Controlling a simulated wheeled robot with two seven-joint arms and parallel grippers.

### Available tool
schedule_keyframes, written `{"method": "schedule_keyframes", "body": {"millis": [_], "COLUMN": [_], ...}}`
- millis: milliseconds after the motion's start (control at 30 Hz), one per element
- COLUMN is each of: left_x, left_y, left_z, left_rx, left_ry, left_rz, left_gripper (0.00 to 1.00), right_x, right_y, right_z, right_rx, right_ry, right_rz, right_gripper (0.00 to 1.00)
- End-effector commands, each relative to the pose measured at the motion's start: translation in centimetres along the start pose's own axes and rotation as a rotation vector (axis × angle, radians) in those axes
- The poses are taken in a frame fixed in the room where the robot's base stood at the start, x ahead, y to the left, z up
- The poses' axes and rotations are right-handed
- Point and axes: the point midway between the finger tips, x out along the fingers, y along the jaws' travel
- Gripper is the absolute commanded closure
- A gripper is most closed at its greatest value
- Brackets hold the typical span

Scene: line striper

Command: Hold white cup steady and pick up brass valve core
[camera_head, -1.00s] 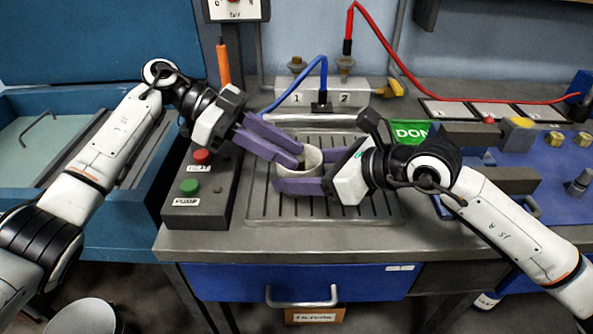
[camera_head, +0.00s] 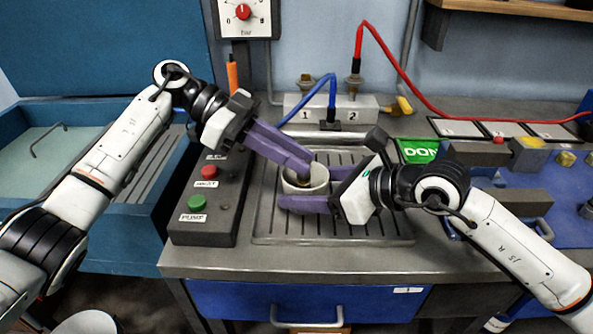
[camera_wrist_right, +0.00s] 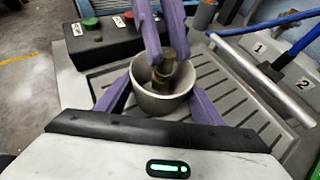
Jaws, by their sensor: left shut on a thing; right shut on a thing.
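The white cup (camera_head: 318,183) stands on the ridged drain tray. It also shows in the right wrist view (camera_wrist_right: 160,105). My right gripper (camera_head: 306,188) has its purple fingers closed around the cup from the right, one on each side. My left gripper (camera_head: 304,170) reaches down into the cup's mouth from the upper left, its purple fingers together. In the right wrist view its fingertips (camera_wrist_right: 160,58) are shut on the brass valve core (camera_wrist_right: 163,76), whose lower end is inside the cup. The core is mostly hidden in the head view.
The ridged tray (camera_head: 375,232) lies under the cup. A control box (camera_head: 212,222) with red and green buttons stands left of it. A numbered block (camera_head: 300,108) with blue and red hoses is behind. A green sign (camera_head: 415,151) and a blue fixture board lie right.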

Motion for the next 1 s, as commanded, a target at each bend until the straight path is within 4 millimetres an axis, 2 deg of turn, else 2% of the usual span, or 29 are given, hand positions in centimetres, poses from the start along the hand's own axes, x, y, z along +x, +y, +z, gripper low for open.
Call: {"method": "schedule_keyframes", "body": {"millis": [100, 300, 667, 700, 800, 1000], "left_x": [-1.4, -2.7, -3.1, -3.1, -3.1, -3.1], "left_y": [0.0, 0.0, 0.1, 0.1, 0.1, 0.1], "left_z": [-2.6, -5.2, -5.9, -5.9, -6.0, -6.0], "left_rx": [0.008, 0.007, 0.006, 0.007, 0.007, 0.007], "left_ry": [0.001, 0.003, 0.006, 0.006, 0.006, 0.006], "left_rz": [-0.001, -0.001, 0.000, 0.000, 0.000, 0.000], "left_gripper": [1.00, 1.00, 1.00, 1.00, 1.00, 1.00], "right_x": [0.0, 0.0, 0.0, 0.0, 0.0, 0.0], "right_y": [-0.1, -0.1, -0.1, -0.1, -0.1, -0.1], "right_z": [0.0, -0.1, -0.1, -0.2, -0.2, -0.2], "right_rx": [0.000, 0.000, 0.000, 0.000, 0.000, 0.000], "right_ry": [0.001, 0.003, 0.004, 0.004, 0.005, 0.005], "right_rz": [-0.002, -0.002, -0.003, -0.003, -0.003, -0.003], "right_gripper": [0.51, 0.51, 0.51, 0.32, 0.17, 0.17]}}
